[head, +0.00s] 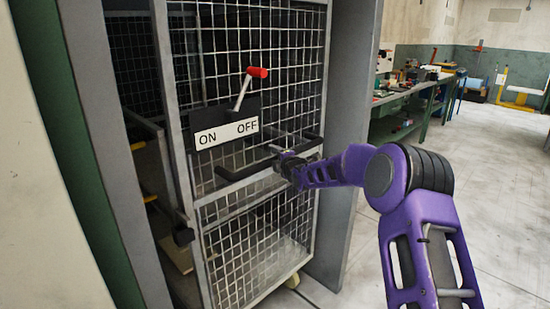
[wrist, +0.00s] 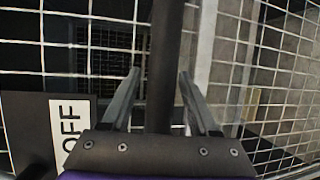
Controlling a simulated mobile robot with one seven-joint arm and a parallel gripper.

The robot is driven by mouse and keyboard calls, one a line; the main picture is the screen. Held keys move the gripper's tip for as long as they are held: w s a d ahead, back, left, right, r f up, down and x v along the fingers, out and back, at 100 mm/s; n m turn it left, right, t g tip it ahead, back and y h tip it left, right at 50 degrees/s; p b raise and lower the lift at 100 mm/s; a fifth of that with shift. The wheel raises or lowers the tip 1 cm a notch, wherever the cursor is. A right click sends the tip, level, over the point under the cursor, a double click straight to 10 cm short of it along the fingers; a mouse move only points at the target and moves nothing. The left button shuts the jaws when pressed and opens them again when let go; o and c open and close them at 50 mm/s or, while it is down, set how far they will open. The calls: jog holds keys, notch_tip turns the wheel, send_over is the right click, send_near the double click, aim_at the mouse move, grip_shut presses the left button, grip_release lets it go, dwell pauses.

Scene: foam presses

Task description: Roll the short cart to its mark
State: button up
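My gripper (head: 283,165) is at the right part of this bar. In the wrist view the dark bar (wrist: 165,55) runs between the two fingers of my gripper (wrist: 160,78), with gaps beside it, so the fingers look open around it. No floor mark can be made out.
A red-tipped lever (head: 248,85) stands above an ON/OFF plate (head: 223,134) on the mesh front, just above the handle. Grey posts (head: 350,130) flank the cage. The floor (head: 500,180) to the right is open. A cluttered workbench (head: 400,92) stands behind.

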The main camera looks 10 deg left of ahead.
grip_shut()
dwell(1.2)
